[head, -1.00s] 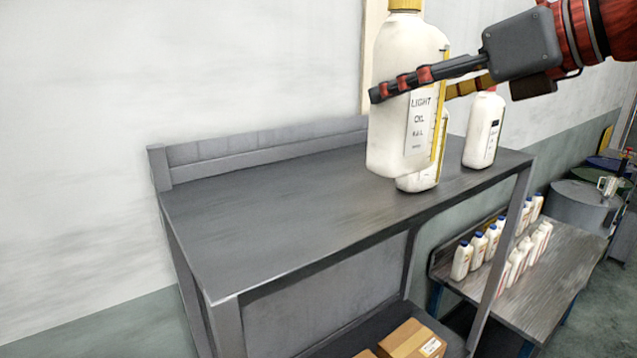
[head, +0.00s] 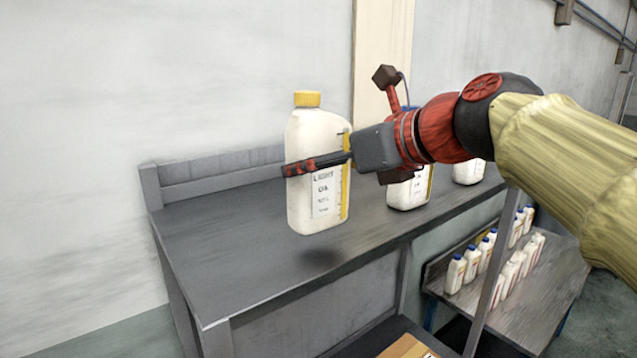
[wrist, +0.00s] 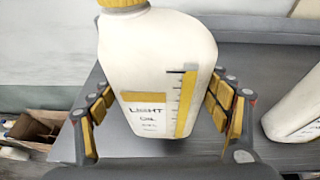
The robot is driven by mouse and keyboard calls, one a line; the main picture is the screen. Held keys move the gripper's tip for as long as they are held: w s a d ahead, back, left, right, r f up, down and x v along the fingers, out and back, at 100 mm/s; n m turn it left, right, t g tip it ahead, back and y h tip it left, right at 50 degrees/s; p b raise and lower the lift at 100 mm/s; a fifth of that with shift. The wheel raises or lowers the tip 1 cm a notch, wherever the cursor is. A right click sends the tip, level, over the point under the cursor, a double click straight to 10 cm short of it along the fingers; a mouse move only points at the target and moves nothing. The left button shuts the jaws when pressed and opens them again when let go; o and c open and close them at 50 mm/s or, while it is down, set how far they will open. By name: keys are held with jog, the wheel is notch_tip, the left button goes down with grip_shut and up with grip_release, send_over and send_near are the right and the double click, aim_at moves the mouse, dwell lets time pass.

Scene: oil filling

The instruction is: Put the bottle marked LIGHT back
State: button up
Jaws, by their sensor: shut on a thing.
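The white bottle marked LIGHT OIL (head: 322,205) has a yellow cap and a yellow side stripe. My gripper (head: 318,166) is shut on its upper body, and the bottle is upright. It hangs a little above the dark shelf top (head: 230,260), with a shadow below it on the surface. In the wrist view the bottle (wrist: 155,70) sits between both finger pads, its label facing the camera. The bottle's far side is hidden.
Another white bottle (head: 408,193) stands to the right, partly behind my gripper, with a further one (head: 467,172) beyond it. The shelf's left part is clear. A raised back edge (head: 215,182) runs along the wall. Several small bottles (head: 490,258) stand on a lower table.

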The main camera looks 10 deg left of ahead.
aim_at(319, 182)
jog(key=shift+a+f, duration=0.2)
jog(key=shift+f, duration=1.4)
jog(key=shift+f, duration=0.2)
jog(key=o, duration=1.9)
jog(key=shift+f, duration=0.1)
jog(key=shift+o, duration=0.6)
jog(key=shift+r, duration=0.25)
jog(key=b+v, duration=0.1)
jog(key=v, duration=1.1)
